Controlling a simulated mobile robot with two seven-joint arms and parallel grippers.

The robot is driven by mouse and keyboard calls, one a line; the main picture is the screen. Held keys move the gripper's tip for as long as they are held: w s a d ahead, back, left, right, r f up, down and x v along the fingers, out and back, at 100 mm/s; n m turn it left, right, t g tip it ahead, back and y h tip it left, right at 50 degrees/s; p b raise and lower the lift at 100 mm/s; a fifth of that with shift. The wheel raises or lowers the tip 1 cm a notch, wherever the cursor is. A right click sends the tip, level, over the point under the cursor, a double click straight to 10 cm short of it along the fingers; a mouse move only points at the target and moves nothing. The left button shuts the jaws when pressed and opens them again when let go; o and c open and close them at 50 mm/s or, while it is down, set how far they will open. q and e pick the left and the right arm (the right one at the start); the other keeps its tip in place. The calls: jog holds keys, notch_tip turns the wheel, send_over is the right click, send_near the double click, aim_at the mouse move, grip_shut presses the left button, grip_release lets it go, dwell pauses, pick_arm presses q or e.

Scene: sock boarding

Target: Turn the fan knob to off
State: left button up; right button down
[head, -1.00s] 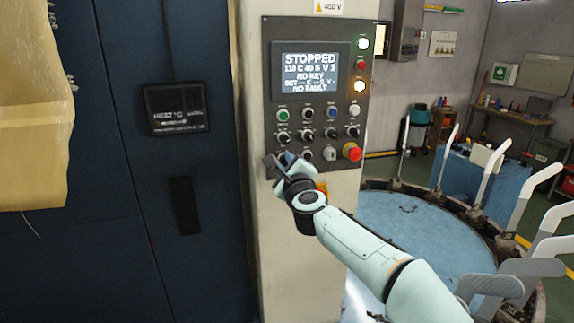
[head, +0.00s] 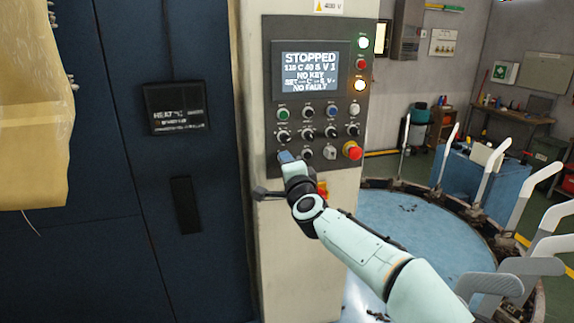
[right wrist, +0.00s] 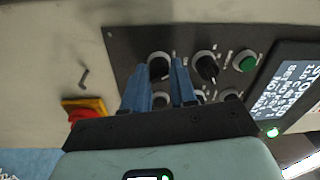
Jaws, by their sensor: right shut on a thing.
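The control panel (head: 265,90) has rows of knobs and buttons below its screen; their labels are too small to read, so I cannot tell by label which is the fan knob. My right gripper (head: 284,157) is at the lower left knob of the panel and covers it in the head view. In the right wrist view, the blue fingers of this gripper (right wrist: 160,80) are shut on that black knob (right wrist: 159,64), one on each side. Another black knob (right wrist: 205,66) and a green button (right wrist: 246,61) sit beside it. My left gripper is not in view.
The screen (head: 310,73) reads STOPPED, NO KEY, NO FAULT. A red and yellow switch (right wrist: 85,109) is below the panel. Neighbouring knobs (head: 307,154) are close to the gripper.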

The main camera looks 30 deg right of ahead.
jog(key=shift+f+n, duration=0.1)
jog(key=shift+n, duration=0.6)
jog(key=c, duration=0.9)
grip_release()
jog(key=shift+w, duration=0.1)
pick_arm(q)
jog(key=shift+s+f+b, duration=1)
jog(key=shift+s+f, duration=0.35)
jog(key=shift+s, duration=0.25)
pick_arm(e)
jog(key=shift+v, duration=6.75)
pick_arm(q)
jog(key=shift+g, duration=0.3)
pick_arm(e)
jog(key=shift+d+f, duration=0.1)
